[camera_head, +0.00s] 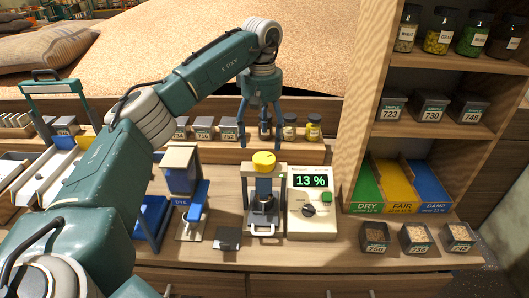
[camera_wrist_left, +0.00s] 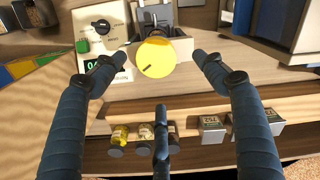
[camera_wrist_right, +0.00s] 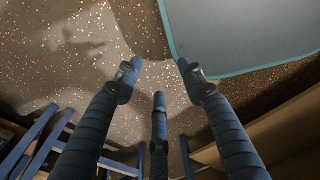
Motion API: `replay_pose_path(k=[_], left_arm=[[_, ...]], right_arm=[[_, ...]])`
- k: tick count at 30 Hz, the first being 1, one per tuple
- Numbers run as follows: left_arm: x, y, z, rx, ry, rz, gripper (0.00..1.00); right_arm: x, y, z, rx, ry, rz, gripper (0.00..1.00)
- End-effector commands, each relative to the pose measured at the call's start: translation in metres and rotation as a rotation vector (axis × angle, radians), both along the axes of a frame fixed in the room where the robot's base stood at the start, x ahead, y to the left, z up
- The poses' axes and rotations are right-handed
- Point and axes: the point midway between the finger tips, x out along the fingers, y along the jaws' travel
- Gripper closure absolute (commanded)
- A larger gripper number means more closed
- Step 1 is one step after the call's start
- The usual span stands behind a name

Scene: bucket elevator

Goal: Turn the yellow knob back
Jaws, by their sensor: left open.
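The yellow knob (camera_head: 264,158) is a round disc with a dark line on its top. It sits on top of a small press-like device (camera_head: 265,202) on the bench. The knob also shows in the left wrist view (camera_wrist_left: 155,58), ahead of the fingers and between their tips. My left gripper (camera_head: 260,132) is open above and behind the knob, apart from it; it also shows in the left wrist view (camera_wrist_left: 148,68). My right gripper (camera_wrist_right: 160,72) is open and empty in the right wrist view, with no knob near it.
A moisture meter (camera_head: 311,202) reading 13 % stands right of the device. A blue and cream stand (camera_head: 182,185) is at its left. Small sample tins (camera_head: 375,238) line the bench's right front. A shelf (camera_head: 360,130) with jars rises at right.

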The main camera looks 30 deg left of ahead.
Motion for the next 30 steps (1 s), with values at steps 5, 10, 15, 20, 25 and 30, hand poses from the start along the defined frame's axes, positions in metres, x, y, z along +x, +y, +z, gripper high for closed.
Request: replay_pose_path(k=[5, 10, 15, 20, 25, 30], left_arm=[[-0.001, -0.001, -0.035, -0.001, 0.003, 0.000, 0.29], [0.000, -0.001, -0.060, -0.003, 0.001, 0.001, 0.29], [0.000, -0.001, -0.072, -0.003, -0.001, 0.001, 0.29], [0.001, -0.001, -0.074, -0.003, -0.003, 0.001, 0.29], [0.001, -0.001, -0.074, -0.003, -0.002, 0.001, 0.37], [0.001, -0.001, -0.074, -0.003, -0.002, 0.001, 0.71]], right_arm=[[-0.008, 0.011, 0.012, 0.012, 0.010, -0.001, 0.60], [0.006, 0.012, 0.019, 0.013, -0.009, 0.000, 0.60], [0.020, 0.008, 0.022, 0.011, -0.031, 0.002, 0.60], [0.019, 0.005, 0.022, 0.007, -0.028, 0.002, 0.60], [0.012, 0.002, 0.021, 0.003, -0.018, 0.000, 0.60], [0.007, 0.001, 0.021, 0.003, -0.012, 0.000, 0.60]])
